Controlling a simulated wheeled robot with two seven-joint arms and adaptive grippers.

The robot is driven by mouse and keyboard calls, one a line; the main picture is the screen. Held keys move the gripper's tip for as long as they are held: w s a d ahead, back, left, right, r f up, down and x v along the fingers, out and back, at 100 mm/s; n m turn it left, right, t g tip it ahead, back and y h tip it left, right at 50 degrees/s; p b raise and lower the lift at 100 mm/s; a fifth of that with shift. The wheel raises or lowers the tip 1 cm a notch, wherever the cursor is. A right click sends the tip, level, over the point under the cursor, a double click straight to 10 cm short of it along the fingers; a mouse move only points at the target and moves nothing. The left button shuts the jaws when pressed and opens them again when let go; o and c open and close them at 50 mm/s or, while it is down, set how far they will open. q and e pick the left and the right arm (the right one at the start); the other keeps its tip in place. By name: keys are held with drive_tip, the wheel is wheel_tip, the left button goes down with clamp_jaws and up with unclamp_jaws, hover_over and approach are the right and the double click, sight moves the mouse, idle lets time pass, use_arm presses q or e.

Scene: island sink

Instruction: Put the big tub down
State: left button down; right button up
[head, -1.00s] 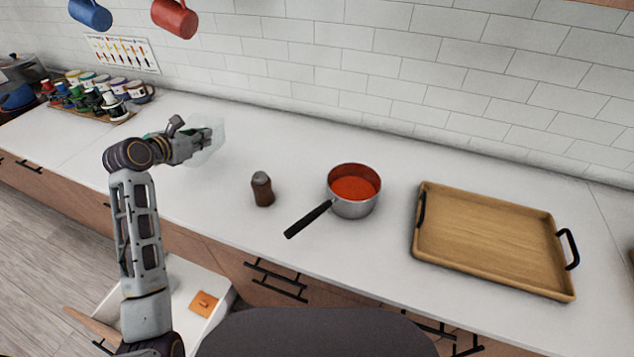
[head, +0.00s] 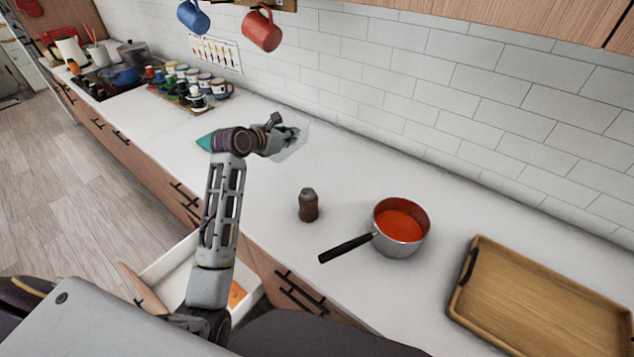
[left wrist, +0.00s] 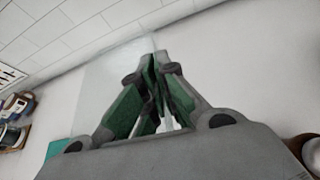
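The big tub is a clear, see-through container (head: 298,146) over the back of the white counter, left of the pepper mill. Its faint wall (left wrist: 95,85) also shows in the left wrist view, beyond my fingers. My left gripper (head: 288,136) reaches it from the left. In the left wrist view its green-padded fingers (left wrist: 157,75) are close together on the tub's edge. The fingers hide part of the tub. I cannot tell whether its bottom touches the counter. My right gripper is not in view.
A brown pepper mill (head: 308,206) and a saucepan with red contents (head: 400,222) stand nearby. A wooden tray (head: 540,300) lies at right. A teal flat thing (head: 205,141) is behind my arm. Cups and bottles (head: 190,85) stand farther left. An open drawer (head: 165,262) juts out below.

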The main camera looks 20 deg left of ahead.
use_arm(q)
drive_tip(key=shift+f, duration=2.55)
drive_tip(key=shift+f, duration=0.1)
drive_tip(key=shift+f, duration=1.8)
drive_tip(key=c, duration=1.6)
unclamp_jaws()
drive_tip(key=shift+f, duration=0.1)
drive_tip(key=shift+c, duration=0.2)
drive_tip(key=shift+s+a+r, duration=0.1)
drive_tip(key=shift+s+r, duration=0.15)
drive_tip(key=shift+s, duration=0.05)
drive_tip(key=v, duration=1.1)
drive_tip(key=shift+s, duration=0.2)
